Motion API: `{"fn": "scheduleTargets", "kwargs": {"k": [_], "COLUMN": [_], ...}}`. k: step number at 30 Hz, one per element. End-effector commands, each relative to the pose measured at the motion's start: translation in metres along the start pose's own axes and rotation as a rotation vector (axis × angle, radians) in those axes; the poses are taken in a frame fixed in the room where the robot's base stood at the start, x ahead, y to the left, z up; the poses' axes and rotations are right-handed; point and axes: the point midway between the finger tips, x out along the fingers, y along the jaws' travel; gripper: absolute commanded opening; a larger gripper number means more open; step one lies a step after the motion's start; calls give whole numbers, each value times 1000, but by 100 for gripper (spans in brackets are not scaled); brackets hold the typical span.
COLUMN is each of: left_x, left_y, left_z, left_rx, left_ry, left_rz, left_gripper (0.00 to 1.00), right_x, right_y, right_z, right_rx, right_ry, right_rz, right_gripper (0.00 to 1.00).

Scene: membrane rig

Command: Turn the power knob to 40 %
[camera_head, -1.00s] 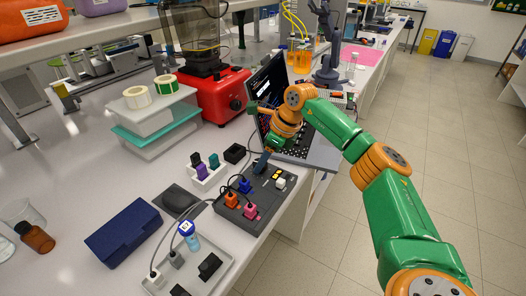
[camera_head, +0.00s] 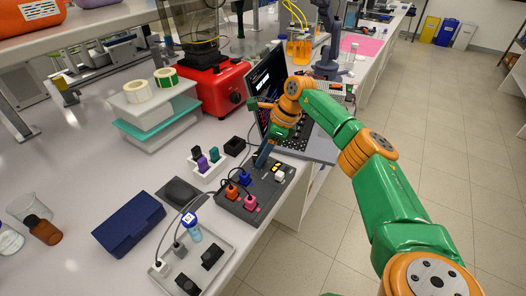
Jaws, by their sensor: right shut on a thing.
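A dark grey control box (camera_head: 238,207) lies near the table's front edge, with orange, blue and pink plugs in its near part and small yellow and white parts at its right. My right gripper (camera_head: 263,156) reaches down to the far end of this box. Its dark fingers are shut on a small part there, which I take to be the power knob. The fingers and wrist hide the knob, so its setting cannot be read. My left gripper is not in view.
An open laptop (camera_head: 320,148) stands close behind my right gripper. A white holder with several plugs (camera_head: 207,168), a blue case (camera_head: 129,223) and a grey tray (camera_head: 226,238) lie left and in front. A red device (camera_head: 212,88) stands at the back.

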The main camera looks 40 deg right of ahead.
Motion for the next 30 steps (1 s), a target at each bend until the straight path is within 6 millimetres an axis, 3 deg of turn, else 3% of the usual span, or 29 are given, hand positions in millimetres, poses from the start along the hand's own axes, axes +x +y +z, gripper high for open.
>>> {"fn": "scheduleTargets", "kwargs": {"k": [1, 4, 14, 24, 30], "left_x": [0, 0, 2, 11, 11], "left_y": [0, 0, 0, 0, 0], "left_z": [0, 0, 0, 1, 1], "left_rx": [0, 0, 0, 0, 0], "left_ry": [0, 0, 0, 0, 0], "left_rz": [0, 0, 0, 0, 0], "left_gripper": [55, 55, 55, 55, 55], "right_x": [1, 0, -3, -65, -70], "right_y": [0, 0, 0, 0, 0], "right_z": [0, 0, 0, 1, 0], "right_rx": [0, 0, 0, 0, 0], "right_ry": [1, 1, -1, -1, 1], "right_rz": [2, 1, 0, -1, 1], "right_gripper": [54, 81, 82, 82, 82]}}
